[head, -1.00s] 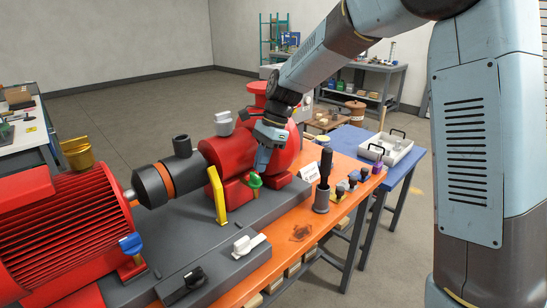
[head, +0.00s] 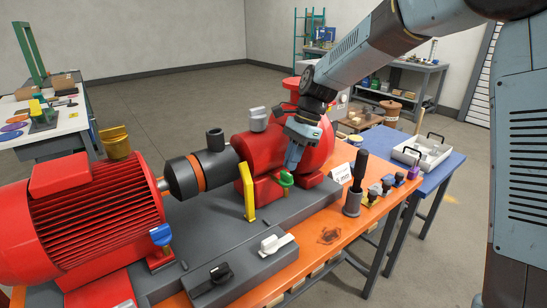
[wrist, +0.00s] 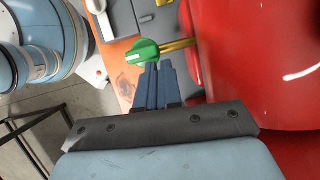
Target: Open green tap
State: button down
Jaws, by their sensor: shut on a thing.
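The green tap (head: 286,180) sits low at the front of the red pump (head: 300,140). In the wrist view its green handle (wrist: 143,52) has a white mark and sits beside a brass stem (wrist: 178,45). My gripper (head: 291,168) reaches down to the tap from above. In the wrist view my gripper's blue fingers (wrist: 152,70) are close together with their tips at the handle's edge, shut on it. The fingers hide part of the handle's lower edge.
A yellow bracket (head: 247,192) stands left of the tap. A black-handled tool in a grey holder (head: 353,200), a white card and several small knobs stand right on the orange bench (head: 330,237). A blue tap (head: 161,235) is on the left.

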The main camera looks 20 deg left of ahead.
jog(key=shift+f, duration=0.1)
jog(key=v, duration=1.4)
